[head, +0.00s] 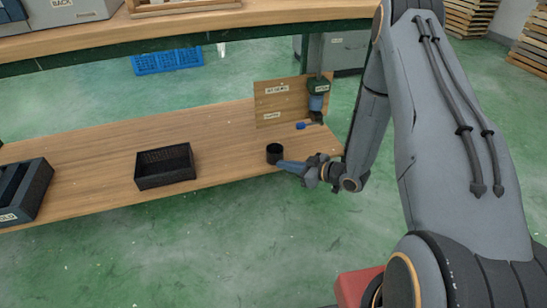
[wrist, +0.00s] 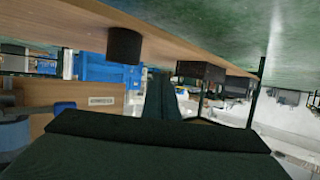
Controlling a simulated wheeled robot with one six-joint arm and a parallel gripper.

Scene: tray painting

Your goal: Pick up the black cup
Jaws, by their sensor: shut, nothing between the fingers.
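The black cup (head: 274,154) stands on the lower wooden shelf, near its front right part. My gripper (head: 282,165) points left, with its tip close in front of the cup and a little to its right in the head view. It looks slim, shut and empty; I cannot tell whether it touches the cup. In the wrist view, which looks upside down, the black cup (wrist: 124,45) hangs from the shelf surface at the upper left. The dark fingers of my gripper (wrist: 162,86) are together to the right of and below the cup there, apart from it in the picture.
A black basket (head: 165,167) stands left of the cup, and a black bin (head: 24,190) lies at the far left. A board with a small tool (head: 317,98) and a small blue item (head: 300,126) are behind. An upper shelf (head: 200,38) overhangs the back.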

